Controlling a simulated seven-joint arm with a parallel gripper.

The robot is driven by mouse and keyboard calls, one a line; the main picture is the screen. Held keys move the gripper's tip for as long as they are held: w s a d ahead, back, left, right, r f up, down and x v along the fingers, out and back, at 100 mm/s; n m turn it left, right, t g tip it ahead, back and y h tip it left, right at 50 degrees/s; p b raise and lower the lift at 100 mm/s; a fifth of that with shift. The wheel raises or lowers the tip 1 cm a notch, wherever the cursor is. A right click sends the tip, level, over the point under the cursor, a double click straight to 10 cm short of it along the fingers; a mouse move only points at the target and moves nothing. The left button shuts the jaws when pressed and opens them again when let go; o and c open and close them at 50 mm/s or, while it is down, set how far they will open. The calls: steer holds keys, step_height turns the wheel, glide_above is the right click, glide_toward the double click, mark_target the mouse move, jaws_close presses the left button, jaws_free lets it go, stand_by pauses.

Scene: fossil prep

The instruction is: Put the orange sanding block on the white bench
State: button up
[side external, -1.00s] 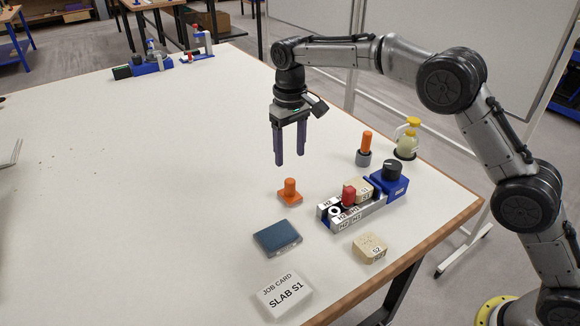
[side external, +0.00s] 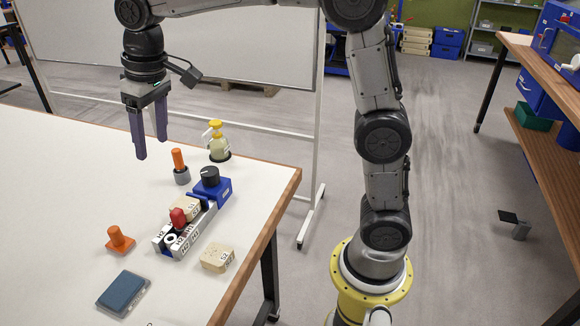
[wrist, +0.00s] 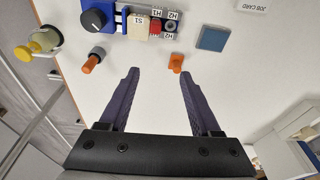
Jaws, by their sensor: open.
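The orange sanding block (side external: 120,244), a flat base with an upright knob, rests on the white bench (side external: 62,190), left of the metal clamp fixture. It also shows in the wrist view (wrist: 176,64), beyond and between my fingertips. My gripper (side external: 151,150) hangs above the bench, behind and above the block in the side view, touching nothing. Its two purple fingers are apart and empty; they also show in the wrist view (wrist: 160,72).
A fixture (side external: 190,228) with a blue end holds a pale slab and a red knob. An orange-handled tool (side external: 179,162) stands in a grey holder by a yellow-topped bottle (side external: 218,146). A pale S2 block (side external: 217,258) and blue pad (side external: 123,292) lie near the front. The left bench is clear.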

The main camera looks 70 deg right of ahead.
steer(key=s+d+f+t, duration=0.1)
steer(key=s+d, duration=0.1)
steer(key=s, duration=0.6)
steer(key=s+d+f+t, duration=0.1)
steer(key=s+d+f, duration=0.1)
steer(key=s, duration=0.7)
steer(key=s+d+f+t, duration=0.1)
steer(key=s+d+f, duration=0.1)
steer(key=s, duration=0.7)
steer(key=shift+d+m, duration=0.3)
